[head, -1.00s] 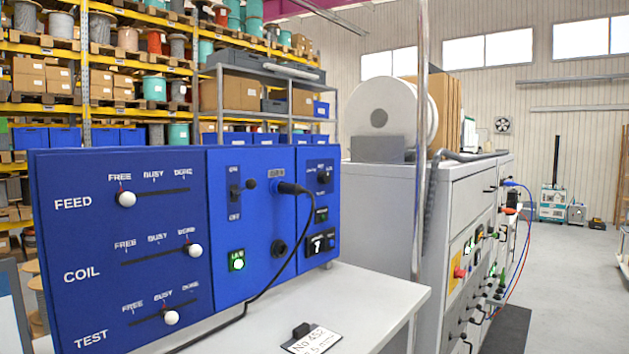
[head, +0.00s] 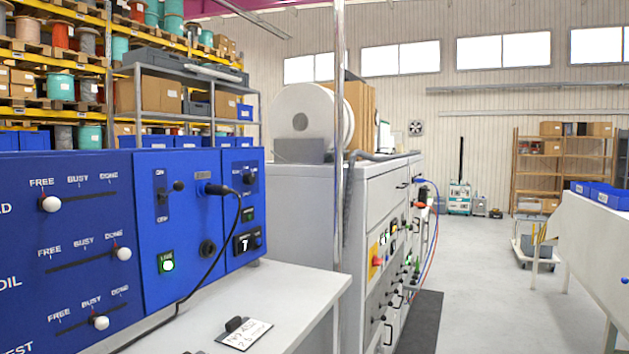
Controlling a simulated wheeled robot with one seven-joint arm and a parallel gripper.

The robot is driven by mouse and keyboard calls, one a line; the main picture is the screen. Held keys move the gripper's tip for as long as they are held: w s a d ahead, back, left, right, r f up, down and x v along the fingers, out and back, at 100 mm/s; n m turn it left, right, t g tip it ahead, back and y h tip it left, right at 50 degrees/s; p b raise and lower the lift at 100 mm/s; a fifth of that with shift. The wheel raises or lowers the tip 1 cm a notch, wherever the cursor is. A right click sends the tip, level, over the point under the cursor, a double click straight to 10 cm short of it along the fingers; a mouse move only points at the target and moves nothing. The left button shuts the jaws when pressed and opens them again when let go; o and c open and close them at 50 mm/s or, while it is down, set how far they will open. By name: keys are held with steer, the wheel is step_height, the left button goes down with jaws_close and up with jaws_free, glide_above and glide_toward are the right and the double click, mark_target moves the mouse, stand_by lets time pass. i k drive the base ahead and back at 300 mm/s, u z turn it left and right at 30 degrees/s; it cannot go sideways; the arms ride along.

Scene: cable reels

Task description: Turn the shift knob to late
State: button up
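A blue control panel (head: 140,235) stands on a light table at the left. A small black knob (head: 249,179) sits at the top of its right-hand section, with small white lettering around it. The lettering is too small to read, so I cannot tell whether this is the shift knob or which way it is set. My gripper is not in view.
A black cable (head: 226,245) hangs from the panel's socket. A grey cabinet (head: 365,215) with a white reel (head: 312,118) and a metal post (head: 340,130) stand to the right. Open floor (head: 480,260) lies beyond.

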mark_target(249, 178)
steer(key=z, duration=0.75)
steer(key=i, duration=0.7)
steer(key=u, duration=0.5)
